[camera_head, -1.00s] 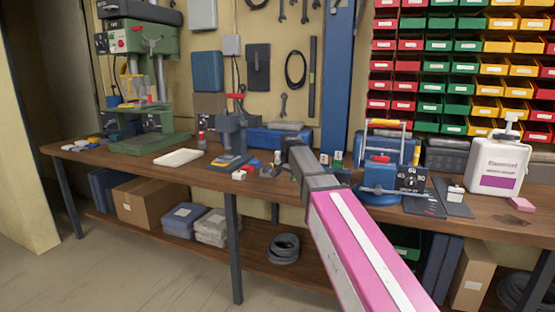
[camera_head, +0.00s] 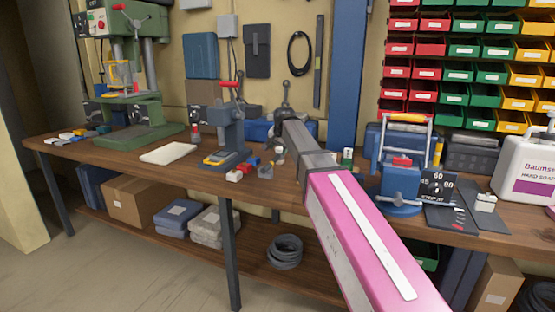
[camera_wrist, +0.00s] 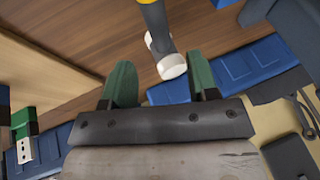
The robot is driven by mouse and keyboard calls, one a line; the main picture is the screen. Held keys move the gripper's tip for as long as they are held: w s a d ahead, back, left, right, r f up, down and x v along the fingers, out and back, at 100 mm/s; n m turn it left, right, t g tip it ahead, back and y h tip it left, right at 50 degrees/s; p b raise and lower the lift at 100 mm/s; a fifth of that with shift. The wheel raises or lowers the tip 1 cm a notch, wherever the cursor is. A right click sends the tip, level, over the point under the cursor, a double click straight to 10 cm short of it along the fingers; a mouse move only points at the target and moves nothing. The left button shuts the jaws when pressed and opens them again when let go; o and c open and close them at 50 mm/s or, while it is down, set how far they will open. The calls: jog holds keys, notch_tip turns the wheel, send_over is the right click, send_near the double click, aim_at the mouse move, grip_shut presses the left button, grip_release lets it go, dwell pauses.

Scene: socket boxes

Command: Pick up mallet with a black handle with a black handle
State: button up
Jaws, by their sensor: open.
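In the wrist view, a mallet (camera_wrist: 157,24) with a dark handle and pale, rounded head ends (camera_wrist: 172,66) lies over the wooden bench top. Its handle runs up out of the picture past a yellow part at the top edge. My gripper (camera_wrist: 162,78) is open, with two green fingers spread apart. The near head end shows just beyond and between the fingertips. I cannot tell whether anything touches it. In the head view my pink and grey arm reaches over the bench and hides the fingers; I cannot make out the mallet clearly there.
The wooden bench (camera_head: 120,150) carries a green drill press (camera_head: 140,100), a blue-grey press (camera_head: 231,130), a white tray (camera_head: 170,153) and a blue device (camera_head: 400,182). Blue cases (camera_wrist: 245,65) lie close beyond my fingers. A soap bottle (camera_head: 525,168) stands at right.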

aim_at(277, 157)
jog(key=x, duration=0.7)
jog(key=shift+a+f, duration=0.1)
jog(key=shift+f, duration=0.05)
grip_shut()
